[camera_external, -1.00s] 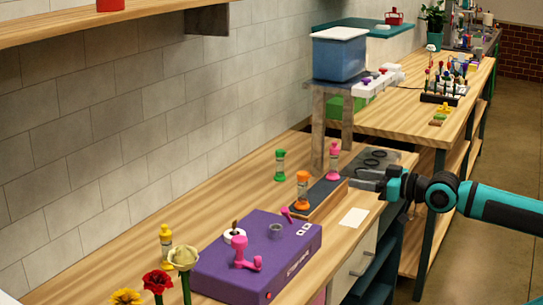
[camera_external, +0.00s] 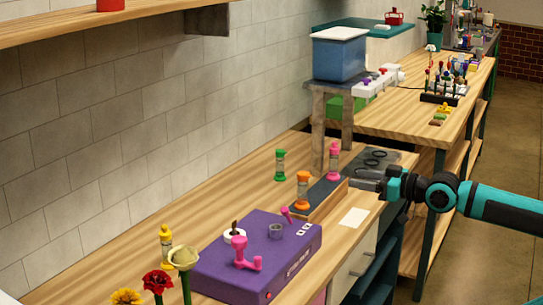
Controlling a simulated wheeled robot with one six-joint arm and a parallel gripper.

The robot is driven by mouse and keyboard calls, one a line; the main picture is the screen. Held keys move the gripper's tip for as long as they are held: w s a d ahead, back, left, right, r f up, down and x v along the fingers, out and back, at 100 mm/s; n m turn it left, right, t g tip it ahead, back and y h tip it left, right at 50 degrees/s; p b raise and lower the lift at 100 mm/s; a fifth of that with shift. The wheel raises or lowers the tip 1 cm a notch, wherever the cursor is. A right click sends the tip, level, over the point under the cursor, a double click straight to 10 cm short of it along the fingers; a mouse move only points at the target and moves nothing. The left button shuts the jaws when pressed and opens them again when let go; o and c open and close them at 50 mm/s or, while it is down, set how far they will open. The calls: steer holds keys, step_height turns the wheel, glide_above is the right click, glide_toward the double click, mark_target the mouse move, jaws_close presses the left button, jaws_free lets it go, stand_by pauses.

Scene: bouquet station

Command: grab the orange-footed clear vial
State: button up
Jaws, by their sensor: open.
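The orange-footed clear vial (camera_external: 303,189) stands upright at the near-left end of a low wooden rack with a dark top (camera_external: 325,193). It has an orange cap and an orange foot with a clear middle. A similar pink-ended vial (camera_external: 334,161) stands at the far end of the rack. A green-ended vial (camera_external: 280,166) stands on the bench behind, towards the wall. My gripper (camera_external: 363,184) reaches in from the right over the bench's front edge, to the right of the rack. It is open and apart from the orange vial. Its fingers are small and hard to make out.
A purple box (camera_external: 257,262) with pink handles stands nearer on the bench. A dark tray (camera_external: 378,160) lies just beyond my gripper. A stool (camera_external: 332,115) carries a blue bin (camera_external: 340,56). A white card (camera_external: 353,217) lies by the front edge. Flowers stand at the lower left.

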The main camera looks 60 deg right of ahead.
steer(key=shift+o, duration=0.3)
steer(key=g, duration=1.3)
glide_toward(303, 187)
steer(key=x, duration=0.3)
steer(key=d+x, duration=0.1)
steer(key=x, duration=0.7)
steer(key=shift+w+d, duration=0.15)
jaws_close()
